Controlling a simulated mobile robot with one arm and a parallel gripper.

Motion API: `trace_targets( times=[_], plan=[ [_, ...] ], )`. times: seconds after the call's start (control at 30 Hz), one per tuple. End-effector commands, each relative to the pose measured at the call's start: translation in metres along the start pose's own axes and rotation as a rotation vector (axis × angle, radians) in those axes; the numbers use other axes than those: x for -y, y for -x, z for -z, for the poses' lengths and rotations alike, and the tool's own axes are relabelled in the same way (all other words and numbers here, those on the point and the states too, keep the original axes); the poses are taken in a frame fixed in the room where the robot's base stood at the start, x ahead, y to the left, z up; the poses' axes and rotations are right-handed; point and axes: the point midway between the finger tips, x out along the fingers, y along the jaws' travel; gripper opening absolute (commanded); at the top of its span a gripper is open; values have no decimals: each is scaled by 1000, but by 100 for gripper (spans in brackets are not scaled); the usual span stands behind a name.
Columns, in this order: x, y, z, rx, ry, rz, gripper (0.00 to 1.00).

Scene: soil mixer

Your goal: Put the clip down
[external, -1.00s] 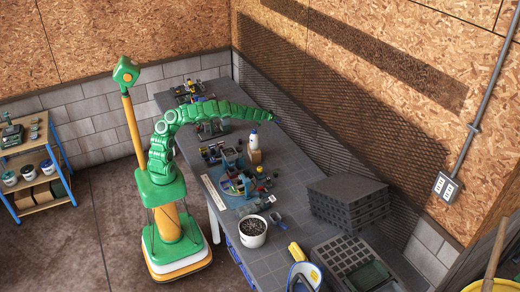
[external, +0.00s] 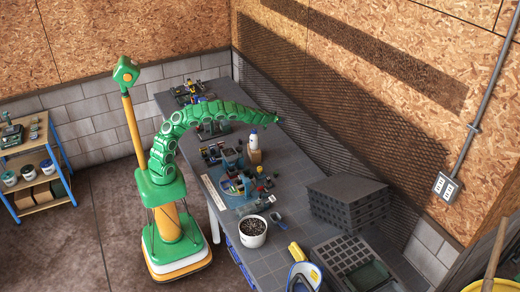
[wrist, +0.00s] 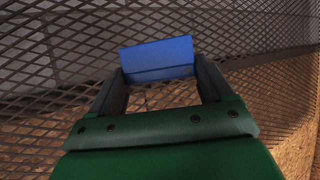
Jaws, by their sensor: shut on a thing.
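My gripper (wrist: 162,80) is shut on a blue, flat-faced piece, the clip (wrist: 158,58), which spans the space between the two dark fingers in the wrist view. In the external view my green arm arches over the workbench (external: 290,165), and my gripper (external: 305,121) is at its far end, close to the mesh panel along the back wall. The clip is too small to make out in the external view.
The dark mesh panel (external: 330,120) fills the wrist view behind the clip. Bare bench lies right of the bottle.

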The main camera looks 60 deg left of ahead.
Motion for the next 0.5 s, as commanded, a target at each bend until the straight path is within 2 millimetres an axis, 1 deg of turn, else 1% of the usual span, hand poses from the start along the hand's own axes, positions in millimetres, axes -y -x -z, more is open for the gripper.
trace_targets(
  times=[0.37, 0.5],
  plan=[
    [-24, 8, -1, 2, 64, 113, 52],
    [-36, 15, -2, 3, 97, 175, 52]
  ],
)
